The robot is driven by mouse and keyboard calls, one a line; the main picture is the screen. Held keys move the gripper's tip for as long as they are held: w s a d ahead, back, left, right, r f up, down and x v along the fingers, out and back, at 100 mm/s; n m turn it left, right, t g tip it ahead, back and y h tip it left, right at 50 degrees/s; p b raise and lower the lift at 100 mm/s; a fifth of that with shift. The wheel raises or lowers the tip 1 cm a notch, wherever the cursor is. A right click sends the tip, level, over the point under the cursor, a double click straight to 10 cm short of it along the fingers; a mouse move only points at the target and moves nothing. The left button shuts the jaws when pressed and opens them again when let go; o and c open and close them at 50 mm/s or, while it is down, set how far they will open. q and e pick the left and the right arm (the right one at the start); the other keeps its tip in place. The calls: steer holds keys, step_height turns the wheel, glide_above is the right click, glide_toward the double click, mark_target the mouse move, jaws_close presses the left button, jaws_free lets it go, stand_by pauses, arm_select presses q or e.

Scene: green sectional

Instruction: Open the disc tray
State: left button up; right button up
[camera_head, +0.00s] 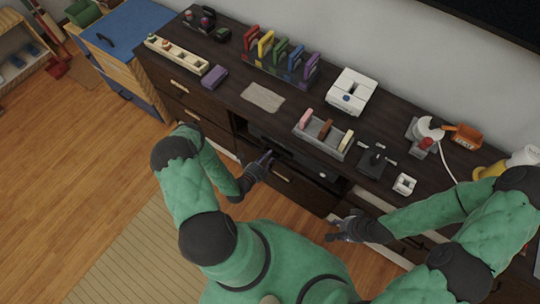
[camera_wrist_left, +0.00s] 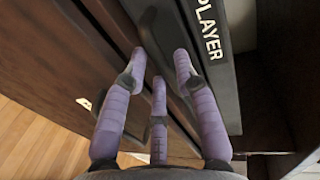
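A black disc player (camera_wrist_left: 216,75) with white "PLAYER" lettering shows in the left wrist view, in the open shelf of the dark cabinet. In the head view, the player (camera_head: 300,155) is partly hidden under the cabinet top. No extended tray is clear in either view. My left gripper (camera_head: 264,160) is at the shelf opening. In the left wrist view its purple-padded fingers (camera_wrist_left: 160,62) are spread and empty, close to the player's front; I cannot tell whether they touch it. My right gripper (camera_head: 334,232) is in front of the cabinet, right of the shelf; its finger state is unclear.
The cabinet top (camera_head: 225,100) holds a grey divided tray (camera_head: 320,140), a white box (camera_head: 351,92), colourful holders (camera_head: 280,58) and a dark joystick-like object (camera_head: 374,160). Drawers (camera_head: 296,186) lie below the shelf. Wooden floor (camera_head: 100,170) is open at left.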

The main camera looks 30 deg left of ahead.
arm_select(q)
steer(key=shift+x, duration=1)
jaws_close()
steer(key=shift+s, duration=0.1)
steer(key=shift+s, duration=0.1)
